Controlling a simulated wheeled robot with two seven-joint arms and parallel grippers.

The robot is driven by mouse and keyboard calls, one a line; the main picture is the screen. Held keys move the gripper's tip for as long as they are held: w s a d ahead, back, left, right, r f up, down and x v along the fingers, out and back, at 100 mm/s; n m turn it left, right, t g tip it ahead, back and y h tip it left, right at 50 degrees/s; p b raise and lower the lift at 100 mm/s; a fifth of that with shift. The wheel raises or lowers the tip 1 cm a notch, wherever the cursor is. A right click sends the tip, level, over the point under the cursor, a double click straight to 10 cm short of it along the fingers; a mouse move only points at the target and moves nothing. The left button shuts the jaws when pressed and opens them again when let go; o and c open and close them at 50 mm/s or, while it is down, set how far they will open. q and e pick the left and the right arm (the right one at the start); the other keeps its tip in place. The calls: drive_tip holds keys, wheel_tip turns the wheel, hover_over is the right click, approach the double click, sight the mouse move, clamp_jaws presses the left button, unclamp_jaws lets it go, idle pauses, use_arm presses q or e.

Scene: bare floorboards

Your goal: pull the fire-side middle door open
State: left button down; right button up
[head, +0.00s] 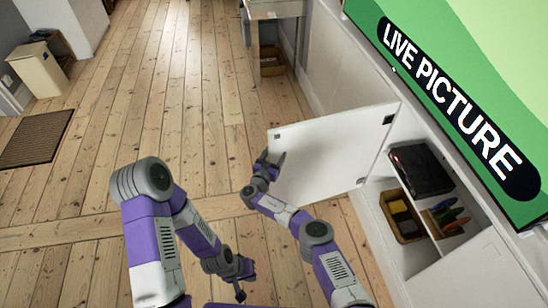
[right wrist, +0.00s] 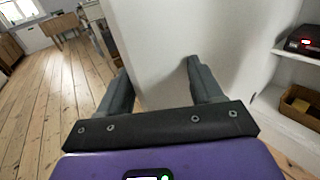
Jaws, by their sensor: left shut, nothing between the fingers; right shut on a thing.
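The white door (head: 335,150) stands swung well out from the low white cabinet, hinged at its right side in the head view. The cabinet compartment behind it is exposed. My right gripper (head: 270,162) is shut on the door's free edge. In the right wrist view, the door panel (right wrist: 165,45) passes between the two fingers (right wrist: 160,88), with one finger on each side. My left gripper (head: 241,290) is shut and empty, low over the floor and well away from the door.
The open compartment holds a black device (head: 421,169) with a red light, a basket (head: 402,216) and several coloured items (head: 449,217). A large screen (head: 455,85) stands above the cabinet. Bare floorboards (head: 170,80) lie clear to the left; a brown mat (head: 36,138) lies farther left.

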drive_tip(key=shift+w+d+r+h, duration=0.1)
drive_tip(key=shift+w+d+h, duration=0.05)
drive_tip(key=shift+d, duration=0.3)
drive_tip(key=shift+w+d+r+h, duration=0.1)
drive_tip(key=shift+d+h, duration=0.05)
drive_tip(key=shift+d, duration=0.3)
drive_tip(key=o, duration=1)
drive_tip(key=shift+c, duration=1.6)
drive_tip(key=shift+s+a, duration=0.1)
drive_tip(key=shift+s, duration=0.15)
drive_tip(key=p+v, duration=0.1)
drive_tip(key=v, duration=0.2)
drive_tip(key=a+p+v, duration=0.1)
drive_tip(key=v, duration=0.2)
drive_tip(key=shift+p, duration=0.4)
drive_tip(key=shift+c, duration=0.2)
drive_tip(key=shift+s+a, duration=0.2)
drive_tip(key=shift+s, duration=0.5)
